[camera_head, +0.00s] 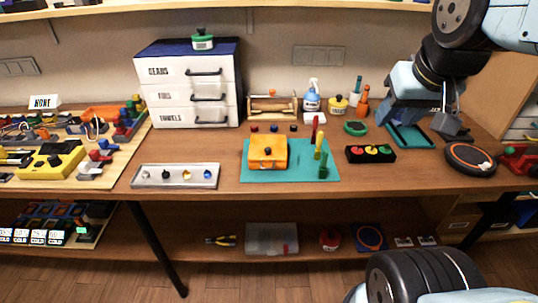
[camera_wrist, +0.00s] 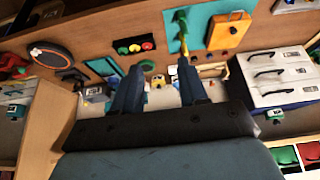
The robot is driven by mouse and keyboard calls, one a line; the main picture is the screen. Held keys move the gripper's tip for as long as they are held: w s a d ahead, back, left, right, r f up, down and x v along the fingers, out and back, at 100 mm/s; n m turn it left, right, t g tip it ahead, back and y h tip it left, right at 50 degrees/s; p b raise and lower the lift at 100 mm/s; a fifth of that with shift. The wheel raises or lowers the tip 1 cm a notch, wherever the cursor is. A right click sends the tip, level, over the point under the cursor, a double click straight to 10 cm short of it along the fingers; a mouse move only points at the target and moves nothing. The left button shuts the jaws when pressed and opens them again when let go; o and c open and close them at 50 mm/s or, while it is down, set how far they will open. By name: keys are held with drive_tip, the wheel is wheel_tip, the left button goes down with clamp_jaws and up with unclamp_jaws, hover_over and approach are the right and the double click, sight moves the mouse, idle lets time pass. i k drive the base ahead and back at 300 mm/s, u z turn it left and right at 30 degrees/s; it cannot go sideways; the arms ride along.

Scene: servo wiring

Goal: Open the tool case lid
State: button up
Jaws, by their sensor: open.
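A small orange case (camera_head: 267,152) with a dark knob-like spot on its top sits on a teal mat (camera_head: 290,174) in the middle of the workbench; its lid looks closed. In the wrist view, the orange case (camera_wrist: 228,31) is near the top, right of centre, with the mat (camera_wrist: 198,12) beside it. My gripper (camera_head: 425,112) is at the right in the head view, well to the right of the case and apart from it. In the wrist view, the two fingers of my gripper (camera_wrist: 159,68) are spread, with nothing held between them.
Red, yellow and green upright tools (camera_head: 317,148) stand on the mat right of the case. A black block with coloured buttons (camera_head: 370,154) and a round black pad (camera_head: 470,159) lie further right. A metal tray (camera_head: 175,175) lies left. White drawers (camera_head: 189,90) stand behind.

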sight(263, 147)
drive_tip(key=u, duration=0.4)
drive_tip(key=i, duration=0.1)
drive_tip(key=z, duration=2.8)
drive_tip(key=i, duration=0.45)
drive_tip(key=u, duration=2.55)
